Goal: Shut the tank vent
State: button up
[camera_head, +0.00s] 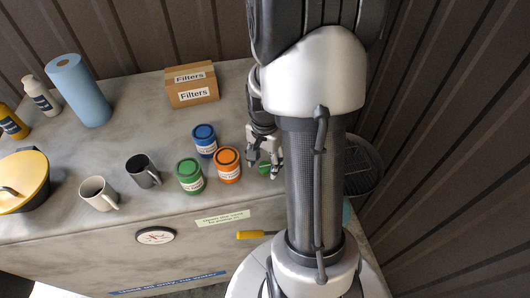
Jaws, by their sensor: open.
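My gripper (263,172) points down over the right part of the grey worktop, with its fingers apart. A small green part (264,168) shows between or just behind the fingers; I cannot tell whether they touch it or whether it is the vent. A yellow handle (250,235) sticks out leftward at the front, near a pale label (223,217) with small, hard-to-read print. Its right end is hidden behind my arm. No part is clearly readable as the tank vent.
Orange (228,165), green (190,176) and blue (204,140) cans stand just left of my gripper. Two mugs, a yellow-lidded pot (22,182), a blue roll (78,90) and a Filters box (191,85) are farther off. A dark round basket (362,165) is right of my arm.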

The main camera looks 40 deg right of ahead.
aim_at(265, 166)
notch_tip(265, 166, up, 12)
jog(key=shift+f, duration=0.2)
jog(key=shift+a, duration=0.1)
dwell(0.5)
jog(key=s+a+f+n+t+b, duration=0.1)
jog(key=s+a+f+n+b, duration=0.2)
jog(key=a+n+b, duration=0.2)
jog(key=s+a+f+n+t+b, duration=0.2)
jog(key=a+n+b, duration=0.3)
jog(key=a+b, duration=0.3)
jog(key=s+a+f+n+t+b, duration=0.1)
jog(key=s+a+f+n+b, duration=0.3)
jog(key=a+f+n+b, duration=0.1)
jog(key=shift+s+a+t+b, duration=0.3)
jog(key=shift+a+b, duration=0.45)
jog(key=shift+a, duration=0.4)
